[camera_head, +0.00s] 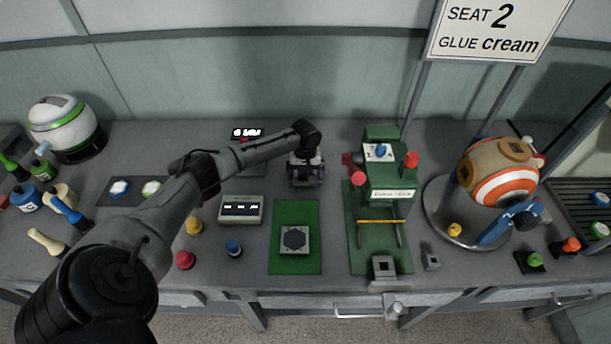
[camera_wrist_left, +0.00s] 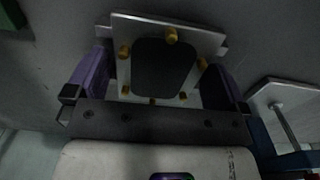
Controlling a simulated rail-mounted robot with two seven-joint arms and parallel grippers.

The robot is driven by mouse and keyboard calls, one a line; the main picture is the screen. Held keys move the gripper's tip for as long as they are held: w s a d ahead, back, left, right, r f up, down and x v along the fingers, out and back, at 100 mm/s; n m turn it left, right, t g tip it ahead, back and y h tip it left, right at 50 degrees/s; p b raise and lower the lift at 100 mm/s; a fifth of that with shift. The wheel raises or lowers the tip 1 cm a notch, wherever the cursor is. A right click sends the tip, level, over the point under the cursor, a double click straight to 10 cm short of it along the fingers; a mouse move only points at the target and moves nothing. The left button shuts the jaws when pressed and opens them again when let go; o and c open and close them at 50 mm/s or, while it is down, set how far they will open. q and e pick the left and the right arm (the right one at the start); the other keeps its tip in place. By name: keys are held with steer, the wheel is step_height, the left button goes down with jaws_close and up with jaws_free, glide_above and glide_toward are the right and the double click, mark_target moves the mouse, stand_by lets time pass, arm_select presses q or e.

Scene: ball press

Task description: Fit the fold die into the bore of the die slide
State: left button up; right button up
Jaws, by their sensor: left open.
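My left gripper (camera_head: 306,172) hangs over the back of the bench, left of the green press. In the left wrist view its purple fingers (camera_wrist_left: 160,85) are open, one on each side of a silver plate (camera_wrist_left: 206,42) with a dark centre and several brass pins. I cannot tell whether they touch it. A grey block with a dark square opening, seemingly the die slide (camera_head: 383,278), sits at the front of the press base. A small grey block (camera_head: 431,264), possibly the fold die, stands just right of it, apart. My right gripper is not in view.
The green press (camera_head: 379,188) stands right of the gripper. A green mat (camera_head: 296,211) bears a silver square with a dark hexagon (camera_head: 295,239). A grey box (camera_head: 240,208) lies left of the mat. A striped ball (camera_head: 500,182) sits on a round stand at right.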

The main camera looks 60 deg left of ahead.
arm_select(q)
steer(key=shift+r, duration=0.1)
steer(key=c, duration=0.9)
